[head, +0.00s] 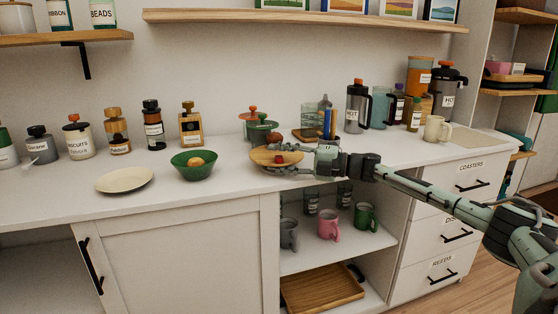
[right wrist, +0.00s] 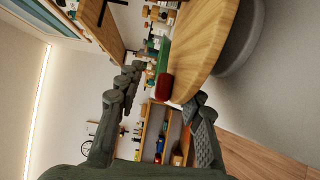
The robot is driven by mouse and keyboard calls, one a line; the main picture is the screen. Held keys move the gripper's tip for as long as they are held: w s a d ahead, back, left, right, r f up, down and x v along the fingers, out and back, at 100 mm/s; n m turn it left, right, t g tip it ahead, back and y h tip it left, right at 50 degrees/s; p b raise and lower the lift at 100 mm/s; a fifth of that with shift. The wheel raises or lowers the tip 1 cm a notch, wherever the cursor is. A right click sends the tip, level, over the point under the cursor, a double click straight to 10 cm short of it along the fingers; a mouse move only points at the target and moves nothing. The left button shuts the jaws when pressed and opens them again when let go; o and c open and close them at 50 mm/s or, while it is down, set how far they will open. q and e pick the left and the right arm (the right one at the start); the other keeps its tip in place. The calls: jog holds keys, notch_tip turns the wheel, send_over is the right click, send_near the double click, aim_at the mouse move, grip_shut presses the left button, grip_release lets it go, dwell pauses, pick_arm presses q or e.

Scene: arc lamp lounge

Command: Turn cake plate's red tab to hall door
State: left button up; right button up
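The cake plate (head: 262,157) is a round wooden disc on the white counter, right of the green bowl. Its red tab (head: 280,159) shows on the side towards my right gripper (head: 295,160). In the right wrist view the plate (right wrist: 205,45) shows edge-on, with a grey base, and the red tab (right wrist: 164,86) lies between my spread fingers (right wrist: 160,98). The gripper is open at the plate's edge; I cannot tell whether a finger touches the tab. My left gripper is out of view. I cannot make out a hall door.
A green bowl (head: 193,167) with a round item and a cream plate (head: 125,180) stand left of the cake plate. A green pot (head: 262,130) and a wooden board (head: 306,135) stand behind it. Below is an open shelf with mugs (head: 328,224). Front counter space is clear.

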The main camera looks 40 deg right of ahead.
jog(key=shift+s+d+f, duration=0.1)
jog(key=shift+s+d+f, duration=0.1)
jog(key=shift+s+d, duration=0.05)
jog(key=shift+s, duration=0.1)
jog(key=v, duration=1.1)
jog(key=shift+d, duration=0.15)
